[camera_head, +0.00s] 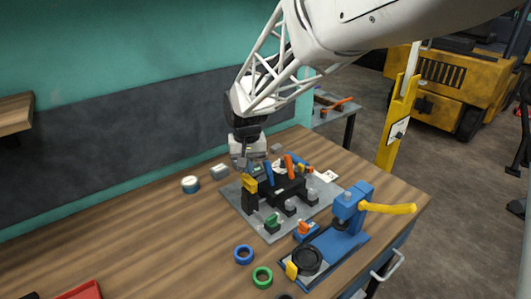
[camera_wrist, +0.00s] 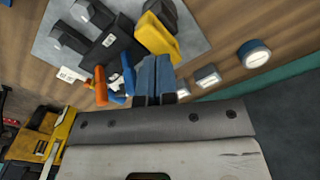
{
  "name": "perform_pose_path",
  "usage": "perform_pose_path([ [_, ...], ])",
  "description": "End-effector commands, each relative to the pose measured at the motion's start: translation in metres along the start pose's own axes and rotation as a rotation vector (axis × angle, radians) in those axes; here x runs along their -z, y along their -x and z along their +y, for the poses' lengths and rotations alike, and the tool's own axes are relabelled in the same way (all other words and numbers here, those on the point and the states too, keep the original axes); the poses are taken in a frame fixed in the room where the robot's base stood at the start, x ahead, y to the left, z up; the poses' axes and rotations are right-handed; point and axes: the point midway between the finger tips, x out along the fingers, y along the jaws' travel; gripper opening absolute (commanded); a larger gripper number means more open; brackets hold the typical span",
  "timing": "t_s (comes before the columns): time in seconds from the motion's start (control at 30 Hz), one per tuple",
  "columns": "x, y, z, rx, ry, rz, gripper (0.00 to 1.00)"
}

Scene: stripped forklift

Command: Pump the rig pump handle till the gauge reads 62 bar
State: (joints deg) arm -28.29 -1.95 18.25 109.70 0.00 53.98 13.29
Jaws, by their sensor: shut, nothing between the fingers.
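A blue bench device (camera_head: 350,208), which looks like the pump, stands at the table's right front. Its yellow handle (camera_head: 390,208) sticks out to the right, roughly level. A round black dial-like part (camera_head: 307,260) lies on its base; no reading is legible. My gripper (camera_head: 247,162) is well left of and behind the handle, above the back of a grey plate (camera_head: 232,194). In the wrist view my gripper (camera_wrist: 155,60) has its fingers together with nothing between them, beside a yellow part (camera_wrist: 158,38). The pump does not show there.
The plate carries a black block (camera_wrist: 112,47) with an orange lever (camera_wrist: 100,86) and a blue lever (camera_wrist: 128,74) close to my fingers. A round tin (camera_head: 190,184), a blue ring (camera_head: 243,254) and a green ring (camera_head: 262,277) lie nearby.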

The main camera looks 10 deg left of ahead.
Motion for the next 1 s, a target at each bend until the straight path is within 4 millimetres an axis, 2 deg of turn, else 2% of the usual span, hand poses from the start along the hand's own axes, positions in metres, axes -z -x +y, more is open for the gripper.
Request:
perform_pose_path([
  [0.6,0.000,-0.025,0.000,0.000,0.000,0.000,0.00],
  [1.0,0.000,-0.030,0.000,0.000,0.000,-0.001,0.00],
])
